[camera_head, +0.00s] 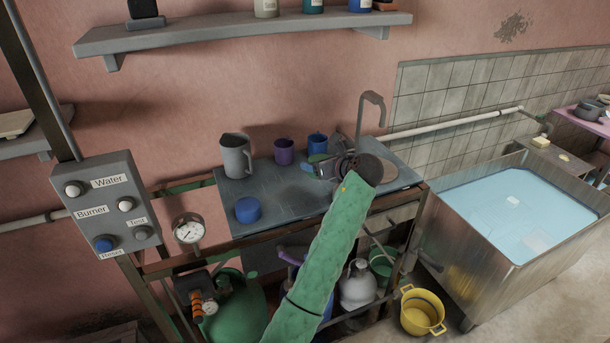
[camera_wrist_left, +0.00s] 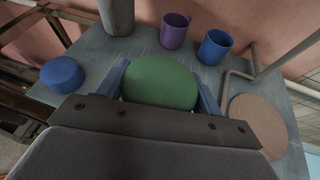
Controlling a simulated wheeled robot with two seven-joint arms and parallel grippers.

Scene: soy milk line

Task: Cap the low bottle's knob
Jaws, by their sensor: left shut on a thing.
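My left gripper (camera_head: 318,163) is above the grey metal counter, at the end of my green padded arm. In the left wrist view its two blue fingers (camera_wrist_left: 162,84) are shut on a rounded green cap (camera_wrist_left: 160,80), one finger on each side. A blue cap (camera_head: 247,210) lies on the counter's left front; it also shows in the left wrist view (camera_wrist_left: 62,74). Below the counter is a green gas bottle (camera_head: 240,312), partly hidden by my arm. A white bottle (camera_head: 357,290) stands right of it. I cannot make out a knob clearly on either. My right gripper is not in view.
The counter (camera_head: 225,190) holds a grey jug (camera_head: 236,156), a purple mug (camera_head: 284,151) and a blue mug (camera_head: 317,143) at the back. A bent pipe (camera_head: 360,115) rises behind the gripper. A control box (camera_head: 107,210) and a gauge (camera_head: 188,229) are left.

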